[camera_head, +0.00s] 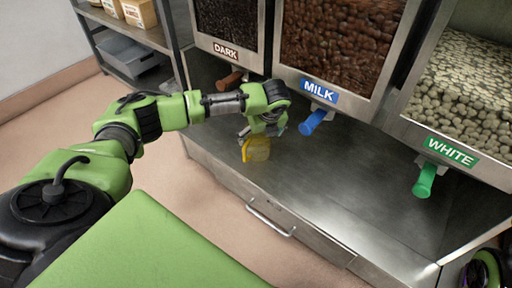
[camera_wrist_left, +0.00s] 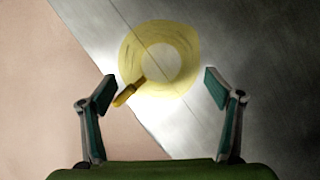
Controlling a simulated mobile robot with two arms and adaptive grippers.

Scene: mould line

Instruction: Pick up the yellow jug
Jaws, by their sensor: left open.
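The yellow jug (camera_head: 257,150) stands on the steel counter near its front edge, below the dark chocolate bin. In the left wrist view the jug (camera_wrist_left: 187,42) is seen from above as a yellow ring, with its handle (camera_wrist_left: 130,91) pointing down and left. My left gripper (camera_head: 256,128) is directly above the jug in the head view and hides part of its top. In the left wrist view the left gripper (camera_wrist_left: 160,82) is open, its fingers spread wide, with the jug's handle near the left fingertip. I cannot tell whether they touch.
The steel counter (camera_head: 340,180) is clear to the right of the jug. Above it hang bins labelled dark, milk (camera_head: 319,91) and white, with a brown, a blue (camera_head: 312,123) and a green spout handle (camera_head: 424,181). A shelf (camera_head: 130,62) with boxes stands at the back left.

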